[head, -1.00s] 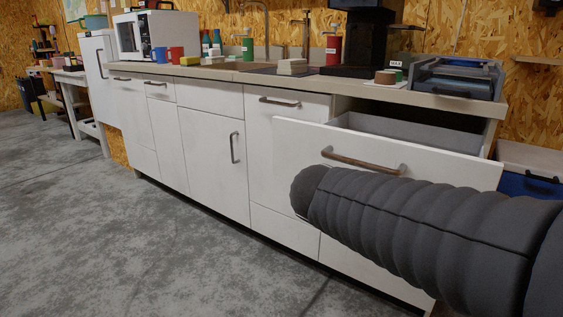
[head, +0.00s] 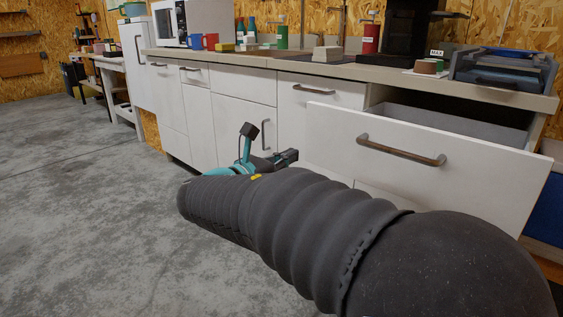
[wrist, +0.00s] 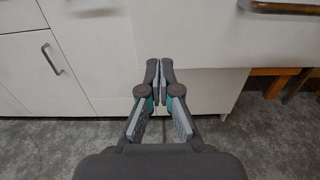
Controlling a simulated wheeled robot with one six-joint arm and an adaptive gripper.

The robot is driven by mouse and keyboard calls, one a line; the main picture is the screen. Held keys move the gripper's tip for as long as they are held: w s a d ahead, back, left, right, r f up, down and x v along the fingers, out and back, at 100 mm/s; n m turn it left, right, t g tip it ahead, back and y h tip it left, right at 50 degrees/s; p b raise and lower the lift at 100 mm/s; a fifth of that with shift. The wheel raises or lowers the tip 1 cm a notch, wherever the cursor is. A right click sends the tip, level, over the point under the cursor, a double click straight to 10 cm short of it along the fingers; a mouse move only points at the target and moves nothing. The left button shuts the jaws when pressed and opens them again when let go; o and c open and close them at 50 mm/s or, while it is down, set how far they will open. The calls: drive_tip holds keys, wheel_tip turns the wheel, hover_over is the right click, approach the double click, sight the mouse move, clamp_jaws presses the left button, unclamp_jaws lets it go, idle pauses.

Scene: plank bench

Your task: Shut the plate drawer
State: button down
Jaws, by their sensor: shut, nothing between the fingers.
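The plate drawer (head: 330,142) stands pulled out at the right end of the white counter, with a brown bar handle (head: 400,150) on its front. Its grey inside shows over the top edge. In the wrist view the open drawer front (wrist: 205,35) and part of its handle (wrist: 285,7) show at the upper right. My gripper (head: 292,156) is in front of the cabinets, near the left end of the drawer front. In the wrist view my gripper (wrist: 159,68) is shut and empty, its fingertips together. I cannot tell whether it touches the drawer front.
The countertop (head: 300,66) holds mugs, bottles, a black machine (head: 412,32) and a blue-grey case (head: 503,70) above the drawer. A cabinet door with a grey handle (wrist: 51,59) is left of the gripper. The concrete floor (head: 90,190) at the left is clear.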

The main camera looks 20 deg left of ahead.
sight(320, 142)
drive_tip(key=x, duration=0.9)
drive_tip(key=shift+b, duration=0.3)
drive_tip(key=shift+w, duration=0.1)
